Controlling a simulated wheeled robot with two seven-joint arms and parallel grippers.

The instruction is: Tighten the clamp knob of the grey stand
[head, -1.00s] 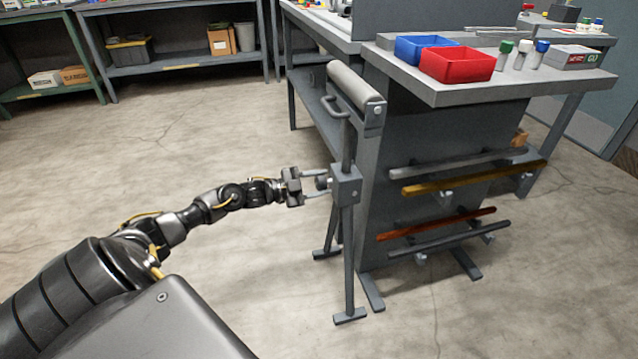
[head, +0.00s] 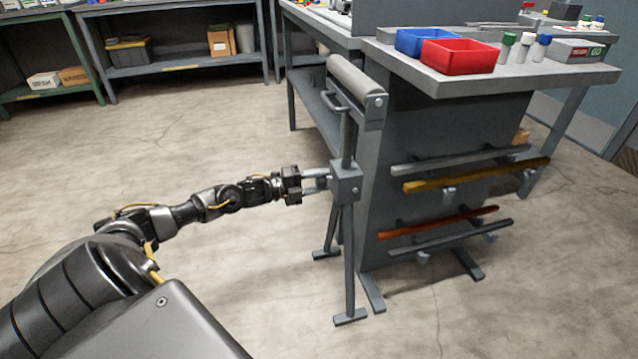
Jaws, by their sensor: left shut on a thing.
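The grey stand (head: 347,240) stands upright on the floor in the middle of the head view, with a roller (head: 355,88) on top and a handle below it. Its clamp block (head: 346,184) sits midway up the post. The clamp knob (head: 322,182) is on the left side of that block, partly covered by the fingers. My left gripper (head: 319,180) reaches in from the left and is shut on the knob, one finger on each side. My right gripper is not in view.
A workbench (head: 520,82) stands right behind the stand, with a red bin (head: 458,58), a blue bin (head: 420,42) and small bottles. Bars (head: 470,178) hang on its side panel. Shelves (head: 175,68) line the back. The floor (head: 190,130) at left is clear.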

